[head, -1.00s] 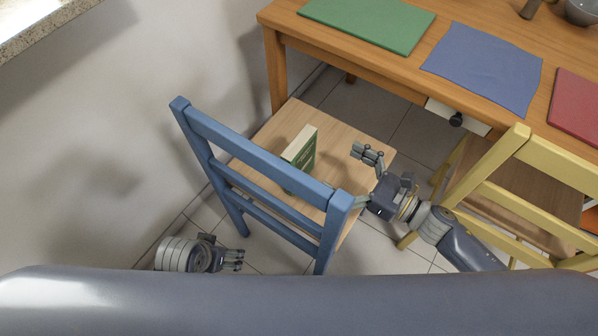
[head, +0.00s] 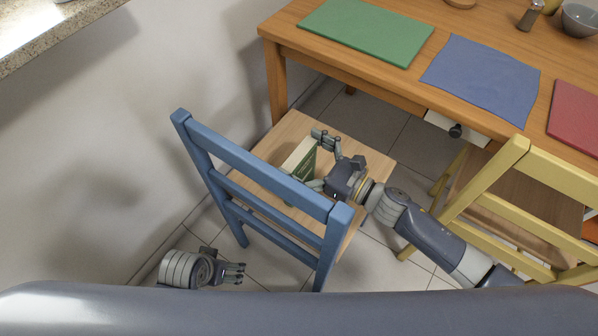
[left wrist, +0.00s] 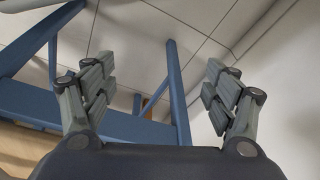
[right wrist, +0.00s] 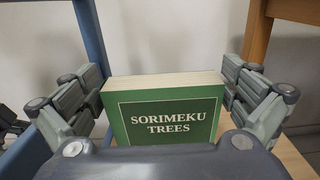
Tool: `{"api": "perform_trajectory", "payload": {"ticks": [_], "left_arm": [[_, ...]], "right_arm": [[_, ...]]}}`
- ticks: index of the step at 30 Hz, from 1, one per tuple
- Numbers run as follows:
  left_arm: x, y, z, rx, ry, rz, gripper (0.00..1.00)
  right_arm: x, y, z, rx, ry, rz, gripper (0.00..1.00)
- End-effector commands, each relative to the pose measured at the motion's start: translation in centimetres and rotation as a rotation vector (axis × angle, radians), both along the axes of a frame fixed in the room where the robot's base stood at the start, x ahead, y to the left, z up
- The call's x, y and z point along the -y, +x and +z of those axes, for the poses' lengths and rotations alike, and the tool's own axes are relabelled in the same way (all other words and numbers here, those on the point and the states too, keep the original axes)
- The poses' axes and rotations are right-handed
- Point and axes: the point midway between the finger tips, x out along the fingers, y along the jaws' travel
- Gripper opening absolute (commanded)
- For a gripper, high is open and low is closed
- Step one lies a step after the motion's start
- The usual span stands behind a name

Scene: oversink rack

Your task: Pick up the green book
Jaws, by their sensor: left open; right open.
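The green book (head: 299,157) stands upright on the wooden seat of the blue chair (head: 262,166), its pale page edges upward. In the right wrist view the book (right wrist: 165,112) fills the space between the fingers, its cover reading "SORIMEKU TREES". My right gripper (head: 318,163) is open, with one finger on each side of the book; the fingers look close to its sides, and I cannot tell whether they touch. The lower part of the book is hidden by the gripper. My left gripper (head: 240,272) is open and empty, low beside the blue chair's back.
The blue backrest (left wrist: 150,130) stands between my left gripper and the seat. A wooden table (head: 340,62) with a green mat (head: 368,30), a blue cloth (head: 483,72) and a red mat (head: 578,112) is behind. A yellow chair (head: 520,180) stands right of my right arm. The wall is at left.

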Motion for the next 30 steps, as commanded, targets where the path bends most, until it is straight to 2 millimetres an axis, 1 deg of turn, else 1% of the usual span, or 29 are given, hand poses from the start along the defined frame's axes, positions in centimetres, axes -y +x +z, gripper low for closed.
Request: {"api": "perform_trajectory", "payload": {"ticks": [6, 11, 12, 14, 22, 27, 30], "left_arm": [[0.0, 0.0, 0.1, 0.001, -0.001, 0.000, 0.79], [0.0, 0.0, 0.1, 0.002, -0.001, 0.000, 0.79], [0.0, 0.0, 0.1, 0.002, -0.001, 0.000, 0.79], [0.0, 0.0, 0.1, 0.002, -0.001, 0.000, 0.79], [0.0, 0.1, 0.2, 0.003, -0.001, 0.000, 0.79], [0.1, 0.3, 0.2, 0.014, -0.003, -0.001, 0.79], [0.0, -0.2, -1.7, -0.010, 0.001, -0.001, 0.79]], "right_arm": [[-0.1, 0.0, 0.0, 0.000, 0.000, 0.000, 1.00], [0.0, 0.0, 0.0, 0.000, 0.000, 0.000, 0.64], [0.0, 0.0, 0.0, 0.000, 0.000, 0.000, 0.55], [0.0, 0.0, 0.0, 0.000, 0.000, 0.000, 0.41], [0.0, 0.1, 0.2, 0.002, 0.001, 0.000, 0.41], [0.0, 0.1, 1.0, 0.004, 0.000, 0.001, 0.41], [0.0, 0.1, 2.1, 0.004, 0.001, 0.001, 0.41]]}}
